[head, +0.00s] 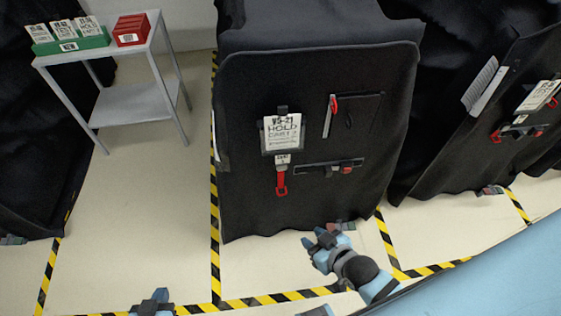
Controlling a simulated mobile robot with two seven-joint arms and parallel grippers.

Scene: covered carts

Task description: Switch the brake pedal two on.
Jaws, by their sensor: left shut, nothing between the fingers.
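The middle covered cart (245,130) carries a white tag (282,132) reading "HOLD CART" with a number too small to be sure of. A small grey and red pedal (343,226) shows at the foot of its cover, partly hidden by my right gripper (322,240). My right gripper is just in front of the pedal; I cannot tell whether they touch, or whether its fingers are open. My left gripper (152,302) is shut and empty at the bottom edge, well left of this cart. Similar pedals show under the right cart (490,190) and the left cart (12,240).
Black-and-yellow floor tape (215,200) marks the bays. A grey side table (130,100) with a green card holder (70,45) and a red box (131,30) stands at the upper left. A blue surface (500,270) fills the lower right.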

